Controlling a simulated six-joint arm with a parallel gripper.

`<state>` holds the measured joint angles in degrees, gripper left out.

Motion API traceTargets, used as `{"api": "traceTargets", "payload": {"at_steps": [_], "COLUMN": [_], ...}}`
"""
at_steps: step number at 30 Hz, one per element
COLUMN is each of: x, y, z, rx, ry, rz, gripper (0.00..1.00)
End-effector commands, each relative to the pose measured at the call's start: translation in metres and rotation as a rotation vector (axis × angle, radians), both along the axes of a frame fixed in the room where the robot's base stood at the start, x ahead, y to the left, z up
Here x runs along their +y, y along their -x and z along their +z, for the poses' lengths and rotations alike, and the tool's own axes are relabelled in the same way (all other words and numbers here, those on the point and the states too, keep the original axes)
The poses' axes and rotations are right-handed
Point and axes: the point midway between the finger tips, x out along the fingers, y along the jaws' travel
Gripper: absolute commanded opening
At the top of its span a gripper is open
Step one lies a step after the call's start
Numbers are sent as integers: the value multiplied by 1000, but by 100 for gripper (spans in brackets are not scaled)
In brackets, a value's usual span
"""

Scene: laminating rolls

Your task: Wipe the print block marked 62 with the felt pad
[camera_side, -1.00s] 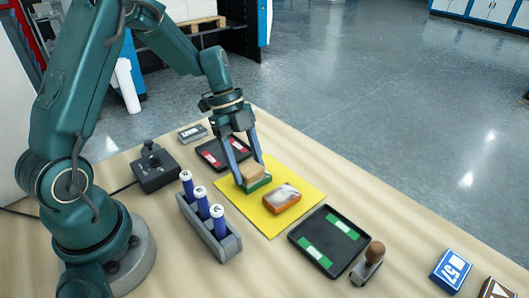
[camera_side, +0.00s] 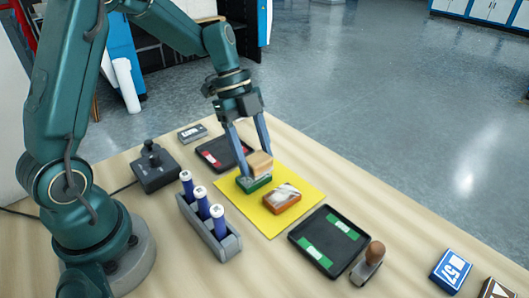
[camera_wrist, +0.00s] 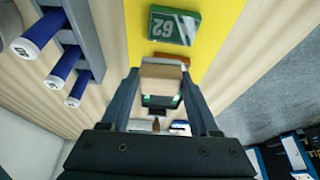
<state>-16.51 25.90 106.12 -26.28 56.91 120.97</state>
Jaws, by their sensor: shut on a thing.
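The green print block marked 62 (camera_wrist: 174,26) lies on a yellow mat; its number shows upside down in the wrist view. A paler patch shows on its face beside the number. In the side view the green block (camera_side: 254,185) sits below my gripper (camera_side: 258,158). My gripper is shut on the felt pad (camera_side: 260,163), a tan wood-coloured block, which also shows between the fingers in the wrist view (camera_wrist: 162,73). The pad appears raised above the green block, apart from it. The pad's underside is mostly hidden.
An orange block (camera_side: 282,198) with a whitish patch lies on the yellow mat (camera_side: 290,220) beside the green block. A rack (camera_side: 215,238) of blue tubes, black trays (camera_side: 318,262) and a wooden-handled stamp (camera_side: 370,262) stand around. Blue block 57 (camera_side: 451,270) lies far right.

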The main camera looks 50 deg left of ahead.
Motion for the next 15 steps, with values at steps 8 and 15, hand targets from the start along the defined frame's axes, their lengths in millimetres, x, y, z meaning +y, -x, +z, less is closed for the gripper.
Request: {"api": "traceTargets", "payload": {"at_steps": [8,15], "x": [0,0], "y": [-1,0], "z": [26,36], "rx": [-4,1], "ry": [-1,-1], "rz": [2,2], "gripper": [10,10]}}
